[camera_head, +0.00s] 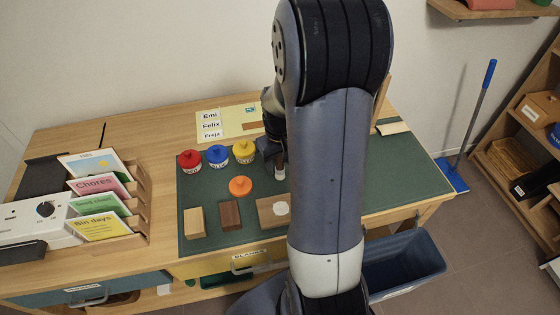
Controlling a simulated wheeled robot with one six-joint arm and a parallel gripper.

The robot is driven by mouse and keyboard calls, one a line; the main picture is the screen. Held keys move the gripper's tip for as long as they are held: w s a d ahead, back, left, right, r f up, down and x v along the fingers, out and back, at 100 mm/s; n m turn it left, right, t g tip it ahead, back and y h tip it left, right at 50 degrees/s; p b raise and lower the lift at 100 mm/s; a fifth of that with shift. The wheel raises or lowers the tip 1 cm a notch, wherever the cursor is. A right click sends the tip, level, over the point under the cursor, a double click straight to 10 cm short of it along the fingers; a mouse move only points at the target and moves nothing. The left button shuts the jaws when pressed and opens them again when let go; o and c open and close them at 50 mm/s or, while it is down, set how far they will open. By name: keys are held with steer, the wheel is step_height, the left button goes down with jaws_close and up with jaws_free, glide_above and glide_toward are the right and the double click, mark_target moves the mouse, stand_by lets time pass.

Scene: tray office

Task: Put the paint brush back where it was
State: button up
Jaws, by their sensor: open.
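I cannot make out a paint brush for certain. My gripper (272,147) is dark and partly hidden behind my own arm, low over the green mat (400,185). It is open. A small pale upright piece (280,171) shows just below it, and I cannot tell what it is or whether the jaws touch it. A yellow paint pot (243,151), a blue pot (217,155) and a red pot (189,161) stand in a row left of my gripper. An orange round lid or pot (240,186) is in front of them. My arm covers the middle of the mat.
Wooden blocks (229,214) sit along the mat's front edge, one with a white disc (281,208). A name card (228,122) lies behind the pots. A card rack (140,185) stands left. A blue bin (405,262) is below the table, right. A pale piece (394,128) lies at back right.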

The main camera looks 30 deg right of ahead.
steer(key=shift+r, duration=0.1)
step_height(320, 180, up, 12)
steer(key=shift+r+p, duration=0.1)
steer(key=shift+p, duration=0.65)
